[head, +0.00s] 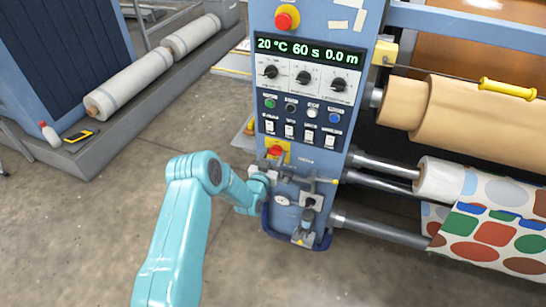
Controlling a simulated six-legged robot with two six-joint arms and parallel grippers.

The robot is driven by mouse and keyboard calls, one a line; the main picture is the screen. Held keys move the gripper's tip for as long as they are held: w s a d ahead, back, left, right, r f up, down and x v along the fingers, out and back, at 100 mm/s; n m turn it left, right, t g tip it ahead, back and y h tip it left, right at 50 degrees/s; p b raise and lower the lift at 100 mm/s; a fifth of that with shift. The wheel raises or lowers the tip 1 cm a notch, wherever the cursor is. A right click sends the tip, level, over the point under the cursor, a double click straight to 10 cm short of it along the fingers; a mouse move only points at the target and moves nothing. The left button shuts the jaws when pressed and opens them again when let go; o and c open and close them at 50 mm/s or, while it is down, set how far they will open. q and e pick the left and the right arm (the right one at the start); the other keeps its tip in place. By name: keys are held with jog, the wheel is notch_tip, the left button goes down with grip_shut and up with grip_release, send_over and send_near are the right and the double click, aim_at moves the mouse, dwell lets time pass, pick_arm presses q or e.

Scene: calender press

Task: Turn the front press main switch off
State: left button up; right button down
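The front press is a blue panel column (345,55) with a lit display reading 20 °C, 60 s and 0.0 m. A red knob on a yellow plate (276,151), which looks like the main switch, sits low on the column; its exact handle angle is too small to tell. My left arm comes in from the lower left. My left gripper (275,172) is at the column just below this switch, close to its lower edge; I cannot tell whether they touch. Its fingers blend with grey fittings there, so its opening is unclear. My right gripper is not in view.
Another red button (287,18) is at the column's top. Dials and small switches (304,76) fill the panel's middle. Rollers with brown material (465,115) and dotted fabric (495,232) lie right. A wrapped roll (130,85) and white bottle (50,133) are left. Floor between is clear.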

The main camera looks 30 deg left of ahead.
pick_arm(q)
jog(key=shift+f+n+b, duration=0.25)
jog(key=shift+n+b, duration=0.55)
jog(key=shift+b, duration=0.3)
jog(key=n+b, duration=0.8)
jog(key=b, duration=0.1)
jog(key=n+b, duration=0.4)
jog(key=b, duration=0.1)
jog(key=shift+a+f, duration=0.2)
jog(key=shift+f, duration=0.05)
jog(key=shift+n+b, duration=1.15)
jog(key=shift+n, duration=0.05)
jog(key=shift+r+n+b, duration=0.15)
jog(key=shift+n+b, duration=0.65)
jog(key=shift+n, duration=0.2)
jog(key=o, duration=1)
jog(key=shift+r, duration=0.1)
jog(key=shift+o, duration=0.2)
jog(key=shift+s, duration=0.1)
